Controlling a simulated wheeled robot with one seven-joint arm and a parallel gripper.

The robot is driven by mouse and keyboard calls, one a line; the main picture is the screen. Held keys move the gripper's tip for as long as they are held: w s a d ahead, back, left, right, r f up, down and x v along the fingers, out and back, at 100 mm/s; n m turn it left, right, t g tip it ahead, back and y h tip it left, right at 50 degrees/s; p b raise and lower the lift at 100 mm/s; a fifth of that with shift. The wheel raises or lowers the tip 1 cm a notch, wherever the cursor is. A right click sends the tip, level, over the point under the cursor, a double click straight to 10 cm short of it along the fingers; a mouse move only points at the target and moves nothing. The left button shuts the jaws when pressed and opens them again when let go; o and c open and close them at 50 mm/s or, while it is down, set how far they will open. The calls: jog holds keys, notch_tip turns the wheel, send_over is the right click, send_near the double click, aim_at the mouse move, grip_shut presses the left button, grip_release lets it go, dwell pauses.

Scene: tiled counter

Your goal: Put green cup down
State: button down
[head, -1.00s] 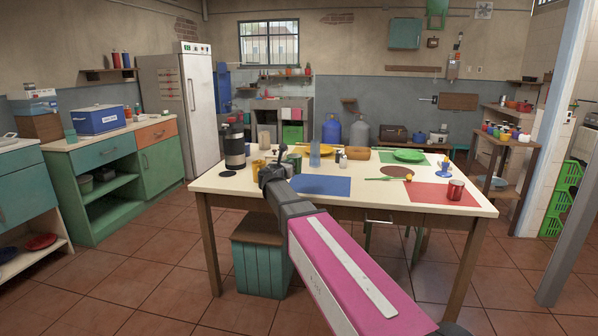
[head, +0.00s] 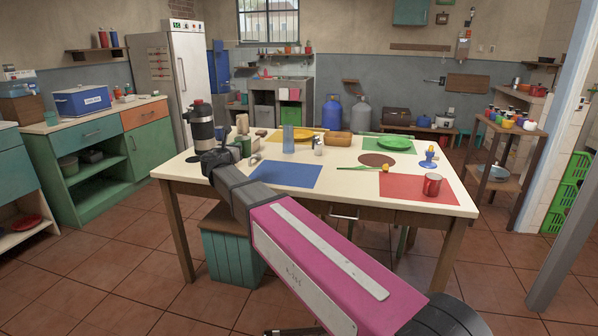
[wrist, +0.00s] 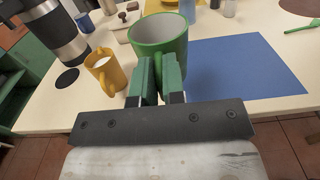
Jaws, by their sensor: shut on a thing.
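The green cup (wrist: 160,36), with a pale inside, is in the wrist view at the top centre. My gripper (wrist: 160,75) is shut on its near side, apparently at the handle, with one finger on each side. The cup is upright or only slightly tilted, over the cream table (wrist: 135,92); I cannot tell whether its base touches the table.
A yellow mug (wrist: 105,70) stands close left of the cup, near a black and steel flask (wrist: 52,30). A blue mat (wrist: 245,65) lies to the right. A red mug (head: 432,185) stands on the red mat (head: 400,187). A green plate (head: 396,142) is farther back.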

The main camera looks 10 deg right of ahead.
jog(key=shift+w+d+f, duration=1)
jog(key=shift+d+f, duration=0.65)
jog(key=shift+f, duration=0.2)
jog(key=shift+w+d+f, duration=1)
jog(key=shift+d+f, duration=0.6)
jog(key=shift+f, duration=0.2)
jog(key=shift+w+d+f, duration=1)
jog(key=shift+d+f, duration=0.65)
jog(key=shift+f, duration=0.2)
jog(key=shift+f, duration=0.15)
jog(key=c, duration=1.2)
grip_release()
